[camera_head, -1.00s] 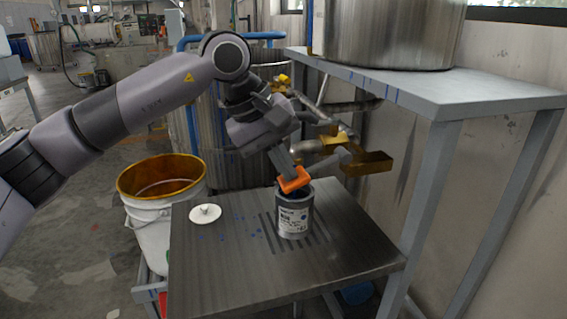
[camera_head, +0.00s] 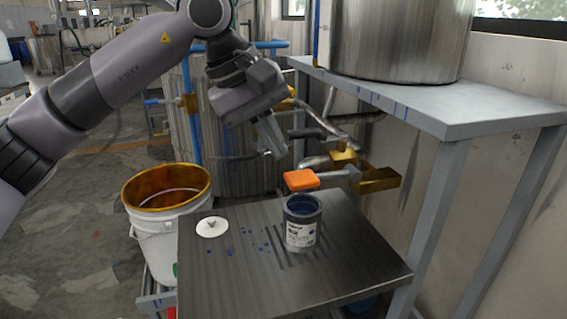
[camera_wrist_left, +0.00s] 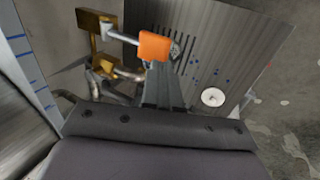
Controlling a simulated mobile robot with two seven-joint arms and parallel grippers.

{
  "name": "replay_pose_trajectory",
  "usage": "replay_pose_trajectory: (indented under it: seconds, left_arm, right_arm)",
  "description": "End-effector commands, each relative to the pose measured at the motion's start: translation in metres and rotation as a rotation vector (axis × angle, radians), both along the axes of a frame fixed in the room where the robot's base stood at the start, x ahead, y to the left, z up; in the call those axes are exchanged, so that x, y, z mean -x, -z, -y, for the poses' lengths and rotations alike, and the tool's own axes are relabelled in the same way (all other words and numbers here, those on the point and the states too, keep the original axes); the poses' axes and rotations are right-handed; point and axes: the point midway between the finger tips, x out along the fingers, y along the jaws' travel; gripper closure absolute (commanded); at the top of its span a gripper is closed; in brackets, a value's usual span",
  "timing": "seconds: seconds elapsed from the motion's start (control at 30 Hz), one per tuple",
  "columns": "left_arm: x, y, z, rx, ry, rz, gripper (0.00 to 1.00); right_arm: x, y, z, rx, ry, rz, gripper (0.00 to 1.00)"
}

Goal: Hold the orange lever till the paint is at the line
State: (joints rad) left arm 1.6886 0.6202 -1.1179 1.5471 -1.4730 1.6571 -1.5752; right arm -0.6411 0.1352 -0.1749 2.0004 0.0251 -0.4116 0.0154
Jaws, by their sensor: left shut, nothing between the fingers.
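The orange lever (camera_head: 301,180) sticks out roughly level from the brass valve (camera_head: 376,179), above the paint can (camera_head: 300,235). The can stands upright on the slotted metal table, with dark blue paint visible inside; I cannot make out a line or the exact level. My left gripper (camera_head: 277,152) is shut and empty, above and to the left of the lever, apart from it. In the left wrist view, the gripper's fingers (camera_wrist_left: 161,72) point toward the orange lever (camera_wrist_left: 154,46), which hides most of the can. My right gripper is not in view.
The metal table (camera_head: 235,285) bears a white lid (camera_head: 211,227) and blue paint drops. A white bucket (camera_head: 155,235) with an orange-brown rim stands to the left. A grey stand (camera_head: 440,95) carrying a steel tank (camera_head: 390,40) rises on the right, near the pipes.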

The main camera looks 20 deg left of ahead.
Motion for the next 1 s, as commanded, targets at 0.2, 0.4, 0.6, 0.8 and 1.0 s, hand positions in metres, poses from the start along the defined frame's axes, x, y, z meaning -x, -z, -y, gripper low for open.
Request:
replay_pose_trajectory:
  seconds: [0.2, 0.4, 0.6, 0.8, 1.0]
  left_arm:
    - [0.008, -0.038, -0.013, 0.003, -0.002, 0.003, 1.00]
    - [0.011, -0.049, -0.017, 0.002, 0.000, 0.002, 1.00]
    - [0.011, -0.050, -0.017, 0.002, 0.000, 0.002, 1.00]
    - [0.011, -0.050, -0.017, 0.002, 0.000, 0.002, 1.00]
    - [0.011, -0.050, -0.017, 0.001, -0.001, 0.003, 1.00]
  right_arm:
    - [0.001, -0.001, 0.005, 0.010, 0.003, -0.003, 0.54]
    - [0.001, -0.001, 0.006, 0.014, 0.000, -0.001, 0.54]
    - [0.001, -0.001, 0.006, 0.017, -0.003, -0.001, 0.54]
    - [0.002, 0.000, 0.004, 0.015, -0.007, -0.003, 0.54]
    - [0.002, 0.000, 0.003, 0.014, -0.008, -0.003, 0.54]
